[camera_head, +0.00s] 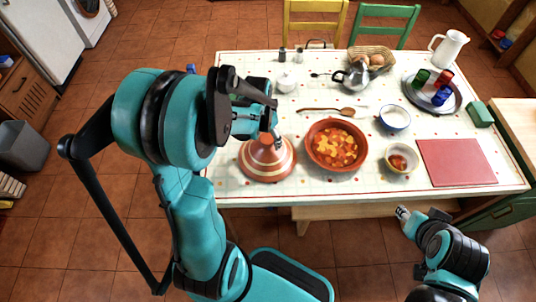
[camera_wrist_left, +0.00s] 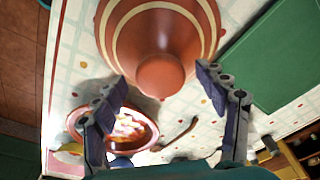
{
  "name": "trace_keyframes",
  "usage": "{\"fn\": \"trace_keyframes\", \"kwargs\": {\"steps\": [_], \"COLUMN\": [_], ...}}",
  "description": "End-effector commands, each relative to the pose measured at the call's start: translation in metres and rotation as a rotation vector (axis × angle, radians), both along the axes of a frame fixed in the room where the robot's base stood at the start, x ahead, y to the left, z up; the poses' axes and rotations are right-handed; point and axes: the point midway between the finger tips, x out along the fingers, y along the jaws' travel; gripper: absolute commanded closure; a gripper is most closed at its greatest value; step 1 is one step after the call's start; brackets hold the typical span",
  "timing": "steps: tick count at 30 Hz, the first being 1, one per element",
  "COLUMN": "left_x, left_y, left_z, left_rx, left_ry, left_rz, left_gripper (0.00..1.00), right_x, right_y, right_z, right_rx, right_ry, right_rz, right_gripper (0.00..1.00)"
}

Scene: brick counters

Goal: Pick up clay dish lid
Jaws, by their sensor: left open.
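The clay dish lid (camera_head: 262,166) is a terracotta cone with cream bands, standing on the near left part of the table. My left gripper (camera_head: 276,138) is at its top, and the arm hides part of it. In the left wrist view the lid (camera_wrist_left: 160,30) points its rounded knob (camera_wrist_left: 160,76) between the two spread fingers of my open left gripper (camera_wrist_left: 160,83). No finger clearly touches it. The clay dish (camera_head: 313,158) of stew stands right of the lid. My right gripper (camera_head: 403,213) is low in front of the table; its jaw state is unclear.
A wooden spoon (camera_head: 330,111) lies behind the dish. A small bowl (camera_head: 402,171) and a red board (camera_head: 455,162) are to the right. A kettle (camera_head: 352,77), bread basket (camera_head: 385,55) and tray of cups (camera_head: 455,103) stand farther back.

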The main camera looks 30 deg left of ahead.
Motion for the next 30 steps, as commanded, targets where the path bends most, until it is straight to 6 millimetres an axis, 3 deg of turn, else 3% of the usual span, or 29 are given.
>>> {"fn": "trace_keyframes", "kwargs": {"steps": [3,9,15,18,30], "left_x": [0.0020,0.0018,0.0018,0.0018,0.0020], "left_y": [-0.0003,-0.0004,-0.0003,-0.0004,-0.0005], "left_z": [-0.0140,-0.0126,-0.0124,-0.0125,-0.0073], "left_rx": [0.000,0.000,0.000,0.000,0.000], "left_ry": [0.000,0.000,0.000,0.000,-0.001], "left_rz": [0.000,0.000,0.000,0.000,0.000], "left_gripper": [0.28,0.28,0.80,1.00,1.00], "right_x": [0.0000,0.0001,0.0001,0.0001,0.0001], "right_y": [0.0000,-0.0001,-0.0001,-0.0001,-0.0001], "right_z": [-0.0071,-0.0052,-0.0052,-0.0053,-0.0027], "right_rx": [0.000,0.000,0.000,0.000,0.000], "right_ry": [0.000,0.000,0.000,0.000,0.000], "right_rz": [0.000,0.000,0.000,0.000,0.000], "right_gripper": [0.60,0.60,0.60,0.60,0.60]}}
